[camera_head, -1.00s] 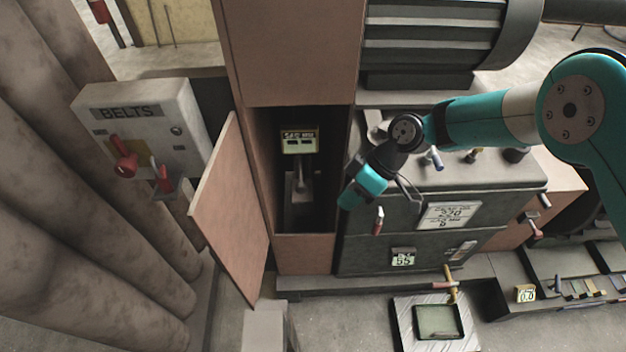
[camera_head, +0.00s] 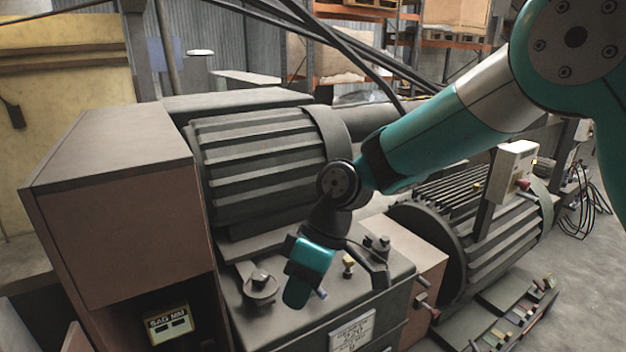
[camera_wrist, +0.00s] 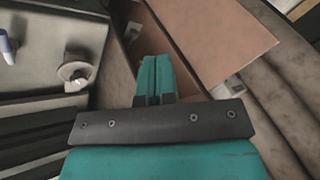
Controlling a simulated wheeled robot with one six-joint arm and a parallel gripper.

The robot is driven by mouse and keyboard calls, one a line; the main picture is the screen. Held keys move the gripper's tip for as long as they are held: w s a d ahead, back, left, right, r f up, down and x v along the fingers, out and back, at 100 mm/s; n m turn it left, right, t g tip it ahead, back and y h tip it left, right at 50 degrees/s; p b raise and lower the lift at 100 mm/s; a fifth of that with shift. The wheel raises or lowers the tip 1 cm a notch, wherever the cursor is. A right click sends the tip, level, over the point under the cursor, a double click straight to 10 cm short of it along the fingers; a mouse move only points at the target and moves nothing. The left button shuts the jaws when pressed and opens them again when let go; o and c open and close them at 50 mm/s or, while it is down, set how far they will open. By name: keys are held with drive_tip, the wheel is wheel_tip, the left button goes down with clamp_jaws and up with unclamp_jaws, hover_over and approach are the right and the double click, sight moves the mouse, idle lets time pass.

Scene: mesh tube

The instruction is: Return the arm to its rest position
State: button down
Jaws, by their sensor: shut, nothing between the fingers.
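My arm reaches in from the upper right in the head view, its teal and grey links bent downward at the wrist. My gripper (camera_head: 296,300) hangs in front of the grey machine housing (camera_head: 385,312) with its white label plate. In the wrist view, my gripper's two teal fingers (camera_wrist: 155,78) lie side by side, shut and empty. The head view does not show clearly whether the gripper touches anything.
A brown cabinet (camera_head: 120,200) stands left of my gripper, with a SAG MM display (camera_head: 169,322) in its opening. A ribbed motor (camera_head: 262,165) stands behind. The wrist view shows a brown panel (camera_wrist: 215,40) and a round knob (camera_wrist: 76,71).

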drive_tip(key=s+d+r+m+t+b, duration=0.1)
drive_tip(key=s+d+r+m, duration=0.2)
drive_tip(key=s+d, duration=0.5)
drive_tip(key=s+d+r+m+t+b, duration=0.1)
drive_tip(key=s+d+r+m+t, duration=0.1)
drive_tip(key=s+d, duration=0.6)
drive_tip(key=d+r+m, duration=0.1)
drive_tip(key=m, duration=0.1)
drive_tip(key=shift+d+r+m, duration=0.25)
drive_tip(key=shift+r+m, duration=0.05)
drive_tip(key=shift+r, duration=0.1)
drive_tip(key=shift+s, duration=0.1)
